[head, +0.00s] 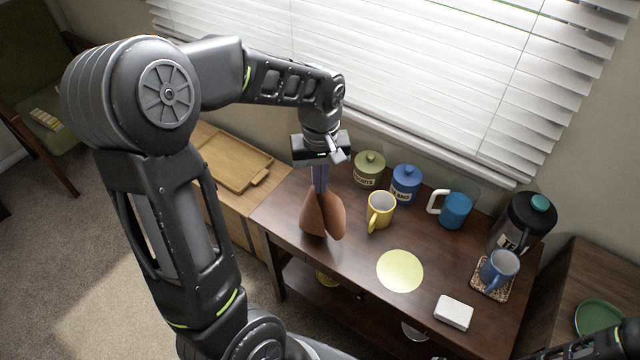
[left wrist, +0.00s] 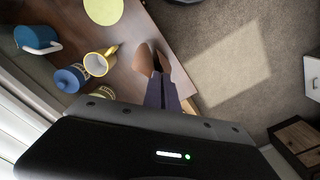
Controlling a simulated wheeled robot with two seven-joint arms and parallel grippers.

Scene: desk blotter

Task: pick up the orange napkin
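The orange napkin (head: 322,215) hangs in two brownish-orange folds below my left gripper (head: 320,188), over the left part of the dark wooden table. The two slim purple-grey fingers are close together, pinching the top of the cloth. In the left wrist view, the napkin (left wrist: 144,60) spreads to both sides of the fingertips (left wrist: 162,78). I cannot tell whether its lower edge touches the table. A dark part of my right arm shows at the bottom right of the head view, but its fingers do not show.
A yellow mug (head: 380,212) stands just right of the napkin. Behind are a green canister (head: 369,170), a blue canister (head: 405,185) and a blue mug (head: 456,210). A yellow round mat (head: 400,271) and white block (head: 454,313) lie nearer. A wooden tray (head: 232,163) is left.

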